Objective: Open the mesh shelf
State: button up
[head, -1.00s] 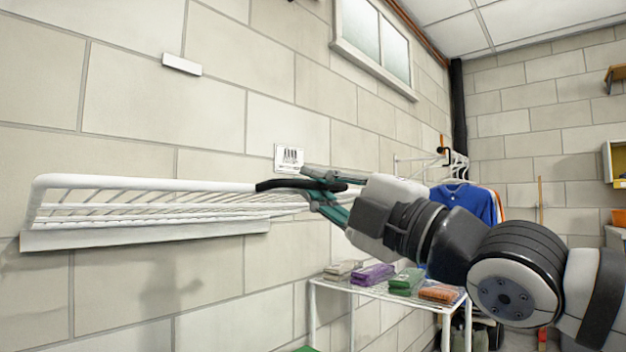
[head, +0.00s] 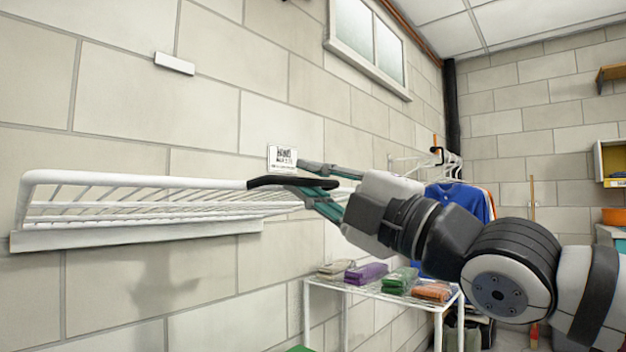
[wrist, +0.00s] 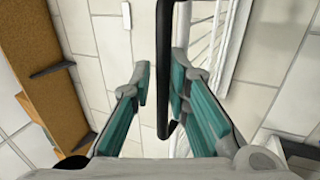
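The white mesh shelf (head: 110,205) is mounted on the block wall at the left in the head view. Its wire surface looks roughly level. In the wrist view the handle (wrist: 164,60) runs between the two teal-padded fingers of my gripper (wrist: 159,86). A gap shows between handle and left finger; the right finger is very close to it, and contact cannot be told. The gripper is open.
A white table (head: 325,282) with several folded cloths stands below my arm. A blue garment (head: 460,198) hangs behind my arm. A window (head: 370,40) and a small white block (head: 174,63) are on the wall. The space below the shelf looks clear.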

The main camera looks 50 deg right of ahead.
jog(key=shift+a+f, duration=0.1)
jog(key=v, duration=0.7)
jog(key=shift+s, duration=0.25)
jog(key=shift+c, duration=0.3)
